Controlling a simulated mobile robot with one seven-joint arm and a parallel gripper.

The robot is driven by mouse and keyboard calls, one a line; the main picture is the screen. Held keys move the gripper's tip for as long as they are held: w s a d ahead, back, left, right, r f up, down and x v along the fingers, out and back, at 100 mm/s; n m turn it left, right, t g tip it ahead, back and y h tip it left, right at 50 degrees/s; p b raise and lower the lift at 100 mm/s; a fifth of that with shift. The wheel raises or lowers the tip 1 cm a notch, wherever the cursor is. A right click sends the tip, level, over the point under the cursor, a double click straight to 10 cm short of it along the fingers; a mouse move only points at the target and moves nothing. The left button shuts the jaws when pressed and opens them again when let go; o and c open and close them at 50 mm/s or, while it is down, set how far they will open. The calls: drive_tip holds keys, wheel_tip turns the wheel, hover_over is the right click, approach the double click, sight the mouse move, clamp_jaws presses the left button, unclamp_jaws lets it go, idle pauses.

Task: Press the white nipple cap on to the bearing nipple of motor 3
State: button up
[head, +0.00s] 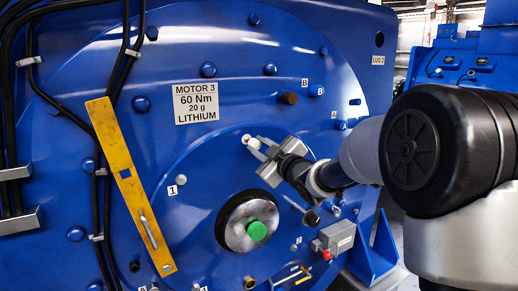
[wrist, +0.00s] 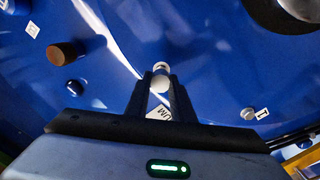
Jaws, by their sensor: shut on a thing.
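My gripper (head: 257,146) is at the face of the blue motor, below and right of the plate reading MOTOR 3 (head: 196,103). Its two narrow fingers (wrist: 160,88) are shut on a small white cap (wrist: 160,84), which sits between the fingertips. The cap also shows in the head view (head: 254,143). A small pale round tip (wrist: 161,67) lies just beyond the cap, in line with it; it looks like the bearing nipple and also shows in the head view (head: 246,139). I cannot tell whether cap and nipple touch, or how far the cap is on.
A shaft hub with a green centre (head: 257,231) is below the gripper. A yellow bar (head: 130,185) and black cables (head: 105,170) run down the left. A brown plug (head: 289,98) and several blue bolts stick out of the face. A grey box (head: 336,238) sits lower right.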

sight(258, 146)
drive_tip(key=shift+w+a, duration=0.1)
idle(0.3)
drive_tip(key=shift+w+a, duration=0.15)
drive_tip(key=shift+w, duration=0.1)
drive_tip(key=shift+x, duration=1.15)
drive_tip(key=o, duration=1.1)
drive_tip(key=b+v, duration=0.1)
drive_tip(key=v, duration=1.6)
drive_tip(key=shift+s+f, duration=0.15)
drive_tip(key=shift+s, duration=0.1)
